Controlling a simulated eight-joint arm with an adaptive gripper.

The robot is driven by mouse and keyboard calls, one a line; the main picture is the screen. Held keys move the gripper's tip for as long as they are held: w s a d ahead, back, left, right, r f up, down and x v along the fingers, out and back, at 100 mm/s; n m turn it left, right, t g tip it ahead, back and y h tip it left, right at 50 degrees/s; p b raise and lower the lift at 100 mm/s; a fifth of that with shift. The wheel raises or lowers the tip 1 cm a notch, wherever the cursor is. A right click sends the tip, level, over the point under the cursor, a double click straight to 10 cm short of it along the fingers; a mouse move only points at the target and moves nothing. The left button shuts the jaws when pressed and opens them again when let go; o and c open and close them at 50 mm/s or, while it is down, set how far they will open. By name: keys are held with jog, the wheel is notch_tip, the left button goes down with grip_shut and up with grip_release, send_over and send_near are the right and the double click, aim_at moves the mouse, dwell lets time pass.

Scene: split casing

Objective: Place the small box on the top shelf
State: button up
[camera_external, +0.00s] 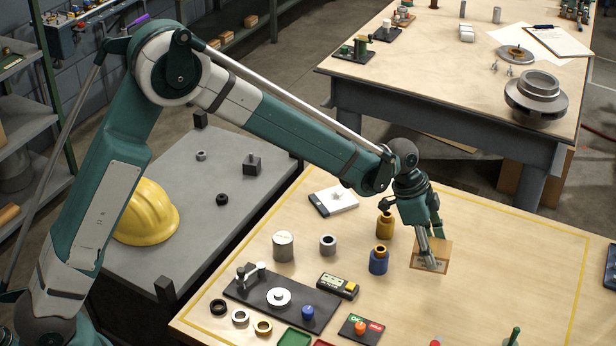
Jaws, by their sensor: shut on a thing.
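The fingers cover part of the box's face. I cannot tell whether the box touches the table or hangs just above it.
A dark fixture plate (255,305), metal cylinders and a multimeter (338,285) lie further left. A grey bench with a yellow helmet (147,215) stands between table and shelves. The table's right part is mostly clear.

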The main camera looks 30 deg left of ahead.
jog(key=w+a+n, duration=0.1)
jog(key=w+a, duration=0.2)
jog(key=a, duration=0.4)
jog(key=w+a+n+t+b, duration=0.1)
jog(key=w+a, duration=0.3)
jog(key=a, duration=0.3)
jog(key=w+a+n, duration=0.1)
jog(key=w+a, duration=0.2)
jog(key=a, duration=0.5)
jog(key=n+t+y+b, duration=0.2)
jog(key=n+y+b, duration=0.15)
jog(key=n, duration=0.45)
send_over(201, 185)
jog(key=s, duration=0.2)
jog(key=shift+w+a+f+h, duration=0.1)
jog(key=shift+w+a+h, duration=0.1)
jog(key=shift+a+h, duration=0.25)
jog(key=shift+f, duration=3.15)
jog(key=shift+f, duration=1.85)
jog(key=shift+f, duration=0.2)
